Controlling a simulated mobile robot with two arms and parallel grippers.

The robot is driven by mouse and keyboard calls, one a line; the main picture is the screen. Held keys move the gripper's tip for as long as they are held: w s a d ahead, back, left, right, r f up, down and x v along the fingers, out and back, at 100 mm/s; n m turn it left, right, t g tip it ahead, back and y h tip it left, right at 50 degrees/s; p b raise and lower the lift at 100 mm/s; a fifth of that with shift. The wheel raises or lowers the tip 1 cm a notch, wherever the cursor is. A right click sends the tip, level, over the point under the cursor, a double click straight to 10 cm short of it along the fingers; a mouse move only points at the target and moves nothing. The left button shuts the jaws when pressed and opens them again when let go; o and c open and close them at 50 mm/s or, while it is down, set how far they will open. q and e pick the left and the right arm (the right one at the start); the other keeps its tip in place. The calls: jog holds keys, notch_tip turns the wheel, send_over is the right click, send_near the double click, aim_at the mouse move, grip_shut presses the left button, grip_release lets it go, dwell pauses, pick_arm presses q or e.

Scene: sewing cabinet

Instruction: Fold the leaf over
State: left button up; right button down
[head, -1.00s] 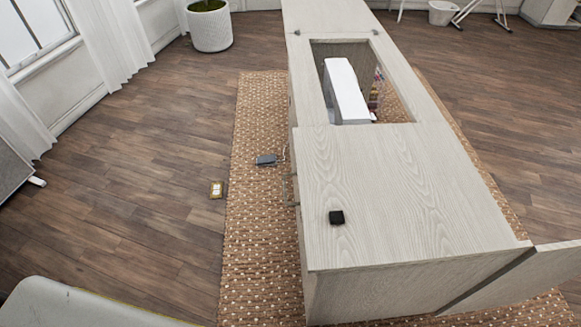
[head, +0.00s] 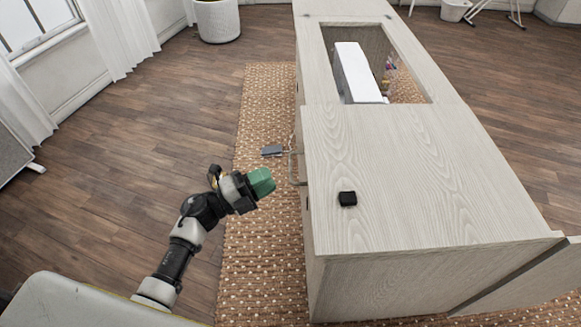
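The pale wood sewing cabinet (head: 420,185) runs from the near centre to the top of the head view. Across its far end is a seam with two small dark hinges, and a flat panel (head: 345,7), seemingly the leaf, extends beyond it, cut off by the top edge. Another panel (head: 535,280) stands out at the near right corner. My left gripper (head: 262,182) is over the rug, left of the cabinet and apart from its side handle. A green block shape is at its tip; I cannot tell whether it is fingers or something held. My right gripper is out of view.
A white sewing machine (head: 358,72) sits in the cabinet's opening. A grey object (head: 272,150) lies on the woven rug (head: 250,270). A white planter (head: 217,20) stands at the back. The left floor is mostly clear.

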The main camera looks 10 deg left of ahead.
aim_at(291, 167)
pick_arm(q)
jog(key=x, duration=0.7)
grip_shut()
